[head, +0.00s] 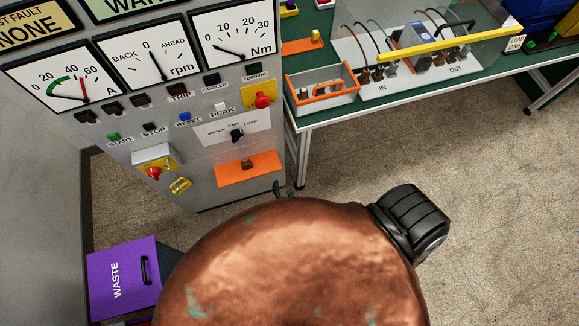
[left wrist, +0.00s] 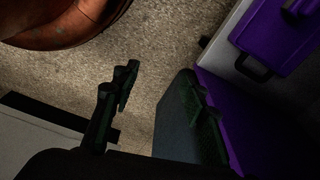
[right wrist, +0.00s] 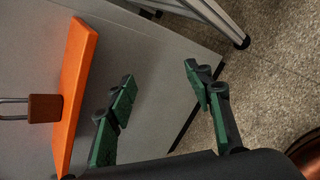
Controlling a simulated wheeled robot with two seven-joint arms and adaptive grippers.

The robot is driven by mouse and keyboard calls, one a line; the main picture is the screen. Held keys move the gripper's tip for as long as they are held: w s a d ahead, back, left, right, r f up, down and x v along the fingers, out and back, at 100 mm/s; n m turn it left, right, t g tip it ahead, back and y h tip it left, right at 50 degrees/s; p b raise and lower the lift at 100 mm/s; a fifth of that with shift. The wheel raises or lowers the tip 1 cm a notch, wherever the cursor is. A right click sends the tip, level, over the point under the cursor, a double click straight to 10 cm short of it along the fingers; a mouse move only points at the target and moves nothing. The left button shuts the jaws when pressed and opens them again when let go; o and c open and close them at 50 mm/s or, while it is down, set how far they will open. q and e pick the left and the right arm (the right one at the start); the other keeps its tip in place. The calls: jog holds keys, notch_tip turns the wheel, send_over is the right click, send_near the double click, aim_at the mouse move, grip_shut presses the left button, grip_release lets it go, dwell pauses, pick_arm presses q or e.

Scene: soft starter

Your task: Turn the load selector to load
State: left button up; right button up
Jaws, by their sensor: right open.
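The load selector (head: 236,135) is a small black knob on a white plate on the grey cabinet front, below the labels MOTOR, FAN and LOAD. It looks roughly upright, under FAN; its exact pointing is too small to tell. My right gripper (right wrist: 160,75) is open and empty in the right wrist view, in front of the lower cabinet. My left gripper (left wrist: 160,75) is open and empty in the left wrist view, and is hidden in the head view.
An orange plate (head: 232,173) with a brown padlock (right wrist: 44,107) sticks out below the selector. Red knobs (head: 263,100) on yellow plates are nearby. A green-topped bench (head: 320,116) stands right. A purple waste bin (head: 115,280) stands lower left. The floor right is clear.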

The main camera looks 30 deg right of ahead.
pick_arm(q)
jog(key=shift+s+f, duration=0.15)
jog(key=shift+s, duration=0.15)
pick_arm(e)
jog(key=shift+m+g, duration=0.4)
jog(key=shift+g, duration=0.1)
jog(key=shift+s+d+f, duration=0.35)
jog(key=shift+s+f, duration=0.2)
jog(key=shift+f, duration=0.3)
jog(key=shift+s+d+f, duration=0.3)
jog(key=shift+s+f, duration=0.25)
jog(key=shift+f, duration=0.25)
